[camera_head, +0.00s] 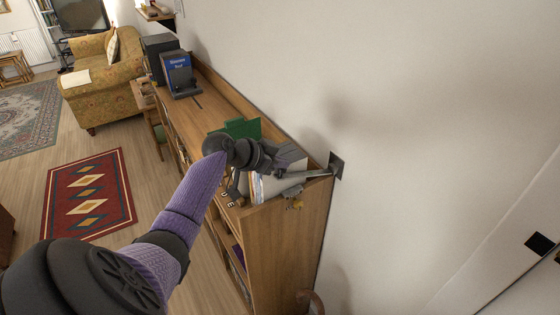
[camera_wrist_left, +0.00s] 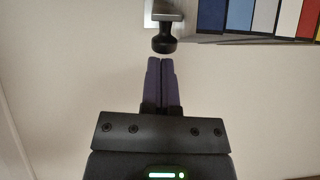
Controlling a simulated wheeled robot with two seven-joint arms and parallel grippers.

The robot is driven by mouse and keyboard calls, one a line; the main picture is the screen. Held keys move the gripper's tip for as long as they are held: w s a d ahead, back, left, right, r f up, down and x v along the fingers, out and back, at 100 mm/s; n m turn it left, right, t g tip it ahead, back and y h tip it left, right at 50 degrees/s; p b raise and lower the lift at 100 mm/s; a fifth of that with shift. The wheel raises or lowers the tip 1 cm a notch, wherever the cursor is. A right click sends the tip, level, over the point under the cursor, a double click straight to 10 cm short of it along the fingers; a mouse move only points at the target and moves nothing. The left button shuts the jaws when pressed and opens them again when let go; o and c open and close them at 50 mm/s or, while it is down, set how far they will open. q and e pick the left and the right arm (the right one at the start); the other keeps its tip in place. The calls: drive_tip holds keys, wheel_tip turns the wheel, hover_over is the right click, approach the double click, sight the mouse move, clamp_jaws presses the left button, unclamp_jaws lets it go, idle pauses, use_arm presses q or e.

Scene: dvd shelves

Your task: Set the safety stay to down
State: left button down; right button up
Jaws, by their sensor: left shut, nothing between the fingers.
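The safety stay (camera_head: 306,174) appears to be the thin metal bar running from a dark wall plate (camera_head: 337,165) to the shelf's near end. In the left wrist view, a black knob (camera_wrist_left: 164,43) on a metal piece (camera_wrist_left: 163,15) seems to belong to it. My left gripper (camera_head: 289,158) is over the near end of the shelf, beside the bar. In the left wrist view its purple fingers (camera_wrist_left: 160,64) are shut and empty, with tips just below the knob in the picture. I cannot tell whether they touch it. My right gripper is out of view.
The wooden shelf (camera_head: 280,240) stands along the white wall. A green sign (camera_head: 238,127) and a blue stand (camera_head: 178,68) are on its top. Coloured spines (camera_wrist_left: 262,16) show at the wrist view's top right. The floor left of the shelf has a red rug (camera_head: 88,195).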

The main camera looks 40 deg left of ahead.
use_arm(q)
drive_tip(key=shift+s+a+f+b, duration=0.1)
drive_tip(key=shift+s+f+b, duration=0.1)
drive_tip(key=shift+f+b, duration=0.35)
drive_tip(key=shift+s+a+f+b, duration=0.1)
drive_tip(key=shift+s+f+b, duration=0.1)
drive_tip(key=shift+f+b, duration=0.3)
drive_tip(key=shift+s+f, duration=0.25)
drive_tip(key=shift+r, duration=0.15)
